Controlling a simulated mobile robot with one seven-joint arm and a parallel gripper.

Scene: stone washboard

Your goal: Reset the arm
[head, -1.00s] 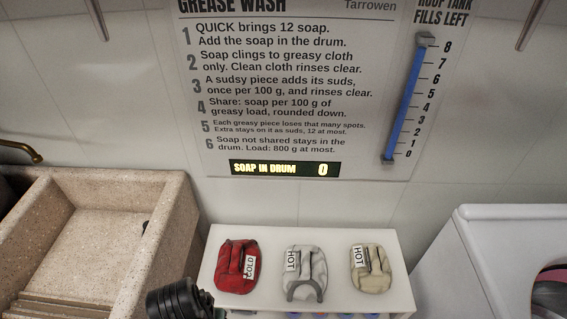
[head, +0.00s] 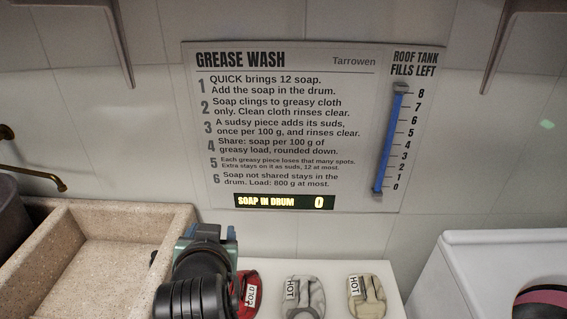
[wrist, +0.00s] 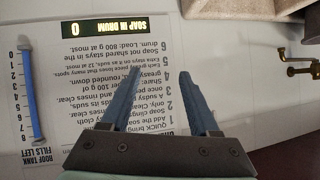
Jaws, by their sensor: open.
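My gripper (wrist: 160,73) is open and empty in the wrist view. Its two blue-grey fingers stand apart in front of the wall sign, which appears upside down there. In the head view my gripper (head: 204,234) rises at the lower middle-left, between the stone basin and the white shelf. My dark arm covers part of the red pouch marked COLD (head: 246,293). Its fingertips are hard to make out in that view.
The GREASE WASH sign (head: 290,120) hangs on the wall; its display (head: 285,202) reads 0. The stone washbasin (head: 110,218) is at left. Two HOT pouches, grey (head: 304,296) and beige (head: 368,294), lie on the shelf (head: 335,268). A white washer (head: 480,262) stands at right.

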